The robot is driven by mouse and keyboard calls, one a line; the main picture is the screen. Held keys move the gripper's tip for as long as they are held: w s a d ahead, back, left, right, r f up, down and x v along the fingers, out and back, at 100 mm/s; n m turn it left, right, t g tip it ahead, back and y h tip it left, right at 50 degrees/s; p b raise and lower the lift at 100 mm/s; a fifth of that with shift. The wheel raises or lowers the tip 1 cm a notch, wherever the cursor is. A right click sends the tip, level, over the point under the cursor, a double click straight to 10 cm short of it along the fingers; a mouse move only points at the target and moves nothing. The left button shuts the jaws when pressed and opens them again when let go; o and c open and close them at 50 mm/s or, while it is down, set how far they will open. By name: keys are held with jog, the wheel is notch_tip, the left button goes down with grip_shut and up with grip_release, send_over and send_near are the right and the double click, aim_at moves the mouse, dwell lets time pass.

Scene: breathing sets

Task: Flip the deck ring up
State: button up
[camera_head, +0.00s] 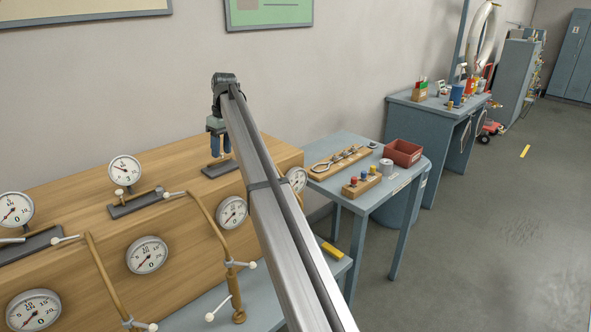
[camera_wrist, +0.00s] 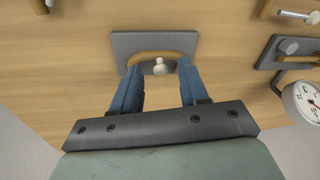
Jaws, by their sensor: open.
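What looks like the deck ring is a brass-coloured bar (camera_wrist: 152,56), slightly curved, lying low across a grey plate (camera_wrist: 125,42) on the wooden box top. A white knob (camera_wrist: 160,67) sits at its near side. My gripper (camera_wrist: 159,70) is open, its blue fingers apart on either side of the knob, the tips overlapping the plate in the picture. Contact cannot be told. In the head view my gripper (camera_head: 220,145) points down above the grey plate (camera_head: 221,169) at the back of the box; the bar is hidden there.
Similar plates with brass bars lie on the wooden box (camera_head: 75,190), one at the middle (camera_head: 125,211). Several dials and bent brass pipes (camera_head: 205,222) line its front. A blue side table (camera_head: 350,141) with a red bin (camera_head: 403,153) stands to the right, beyond my arm.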

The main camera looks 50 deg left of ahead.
jog(key=d+y, duration=0.1)
jog(key=d+f+y, duration=0.1)
jog(key=y, duration=0.1)
jog(key=shift+s+d+f, duration=0.1)
jog(key=shift+f, duration=0.15)
jog(key=w+d+v, duration=0.1)
jog(key=v, duration=1.3)
jog(key=w+d+f, duration=0.3)
jog(key=w+f, duration=0.1)
jog(key=f, duration=0.2)
jog(key=w+d+f+n, duration=0.1)
jog(key=w+d+f, duration=0.2)
jog(key=w+f, duration=0.2)
jog(key=w+d+f+n+g+h, duration=0.1)
jog(key=w+d+f, duration=0.2)
jog(key=f, duration=0.5)
jog(key=shift+w+d, duration=0.25)
jog(key=shift+w, duration=0.55)
